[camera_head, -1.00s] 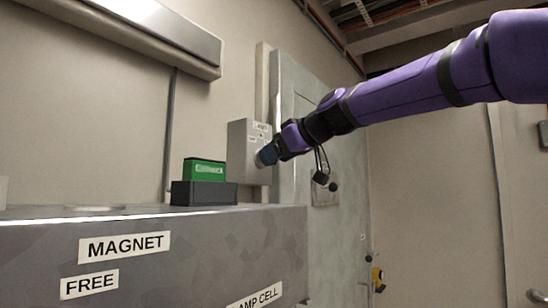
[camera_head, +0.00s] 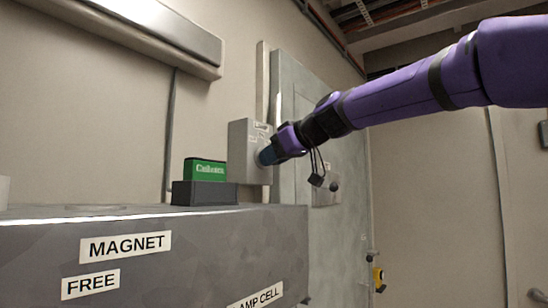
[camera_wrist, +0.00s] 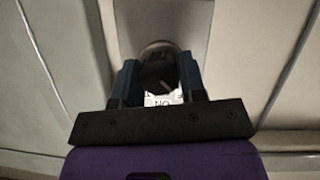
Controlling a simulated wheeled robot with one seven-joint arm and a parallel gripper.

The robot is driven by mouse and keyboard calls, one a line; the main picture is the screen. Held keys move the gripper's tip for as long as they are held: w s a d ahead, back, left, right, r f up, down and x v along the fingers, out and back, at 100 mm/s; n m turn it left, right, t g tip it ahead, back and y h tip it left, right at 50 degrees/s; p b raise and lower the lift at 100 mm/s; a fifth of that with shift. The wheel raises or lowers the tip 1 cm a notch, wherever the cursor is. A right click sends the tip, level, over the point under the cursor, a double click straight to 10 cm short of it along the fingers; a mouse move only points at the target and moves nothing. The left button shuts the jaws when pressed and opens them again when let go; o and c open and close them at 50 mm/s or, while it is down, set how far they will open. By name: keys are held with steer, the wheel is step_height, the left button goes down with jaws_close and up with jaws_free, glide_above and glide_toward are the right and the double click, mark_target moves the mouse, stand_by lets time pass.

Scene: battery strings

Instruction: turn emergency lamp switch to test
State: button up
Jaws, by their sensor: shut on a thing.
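A grey switch box (camera_head: 246,150) is fixed to the wall, with small labels on its front. It also shows in the wrist view (camera_wrist: 185,22). A dark round knob (camera_wrist: 158,68) sticks out of it, with a white label reading "NO…" (camera_wrist: 163,100) partly hidden below. My gripper (camera_head: 266,156) is at the front of the box; in the wrist view its two blue fingers (camera_wrist: 158,72) stand on either side of the knob, shut on it. The knob's pointer and the TEST mark are not readable.
A grey cabinet (camera_head: 150,260) with MAGNET and FREE labels stands in front. A green block (camera_head: 205,168) sits on a dark base (camera_head: 204,194) on top, left of the switch box. A grey door (camera_head: 335,150) is just right of the box.

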steer(key=m+g+y, duration=0.1)
steer(key=m, duration=0.1)
steer(key=shift+w+d+m+g, duration=0.1)
steer(key=shift+m+g, duration=0.3)
steer(key=m+g+y, duration=0.1)
steer(key=m, duration=0.2)
steer(key=shift+y, duration=0.3)
steer(key=m+g+y, duration=0.1)
steer(key=m+y, duration=0.1)
steer(key=m, duration=0.1)
steer(key=shift+f, duration=0.1)
steer(key=m+y, duration=0.1)
steer(key=m, duration=0.2)
steer(key=shift+m+g+y, duration=0.3)
steer(key=shift+g, duration=0.1)
steer(key=o, duration=0.9)
